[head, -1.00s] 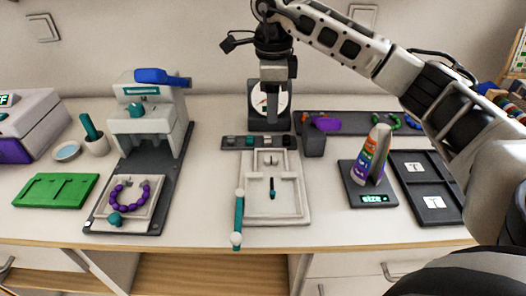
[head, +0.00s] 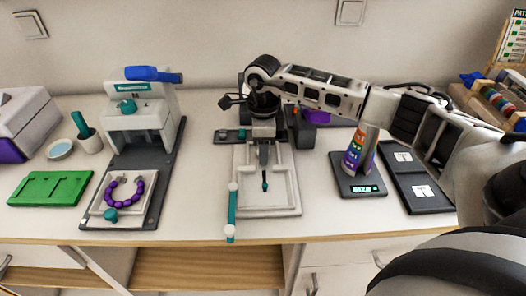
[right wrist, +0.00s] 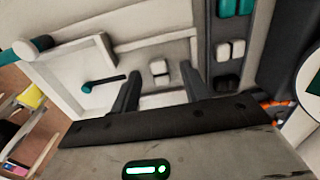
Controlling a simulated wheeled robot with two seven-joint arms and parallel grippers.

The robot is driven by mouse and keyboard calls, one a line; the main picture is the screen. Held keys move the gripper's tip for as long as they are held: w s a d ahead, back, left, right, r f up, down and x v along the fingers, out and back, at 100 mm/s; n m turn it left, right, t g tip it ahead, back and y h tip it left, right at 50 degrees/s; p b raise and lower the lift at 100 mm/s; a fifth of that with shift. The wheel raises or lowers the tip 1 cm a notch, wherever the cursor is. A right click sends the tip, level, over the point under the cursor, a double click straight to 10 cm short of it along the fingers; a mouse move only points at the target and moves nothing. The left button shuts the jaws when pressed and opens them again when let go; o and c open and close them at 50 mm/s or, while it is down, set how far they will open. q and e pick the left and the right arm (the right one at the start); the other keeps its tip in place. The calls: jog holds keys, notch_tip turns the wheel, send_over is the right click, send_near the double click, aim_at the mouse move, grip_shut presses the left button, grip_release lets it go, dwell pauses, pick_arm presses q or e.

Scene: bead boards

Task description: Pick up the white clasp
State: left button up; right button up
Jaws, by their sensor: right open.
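A small white two-part piece (right wrist: 159,73), which looks like a clasp, lies on the white board (right wrist: 185,48) between my right fingertips in the right wrist view. In the head view my right gripper hides it. My right gripper (head: 264,158) points down over the upper part of the white board (head: 290,200). It is open and empty, and it also shows in the right wrist view (right wrist: 161,76). I cannot tell whether the fingers touch the board. A similar white pair (right wrist: 230,51) sits in the dark strip between teal and black pieces. My left gripper is out of view.
A dark rod with a teal end (right wrist: 103,81) lies on the board beside the fingers. A teal bar (head: 232,210) lies along the board's left edge. A size stand (head: 359,185) with a striped cone is to the right. A board with a purple bead string (head: 120,205) is to the left.

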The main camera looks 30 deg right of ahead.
grip_shut()
jog(key=shift+r, duration=0.45)
notch_tip(320, 180, up, 2)
jog(key=shift+w+r, duration=0.1)
jog(key=shift+r, duration=0.15)
jog(key=s+a+r+b, duration=0.1)
jog(key=s+a+r, duration=0.2)
jog(key=s+r, duration=0.6)
jog(key=s, duration=0.4)
jog(key=shift+s+a+r+b, duration=0.3)
jog(key=shift+a+b, duration=0.05)
jog(key=shift+a, duration=0.05)
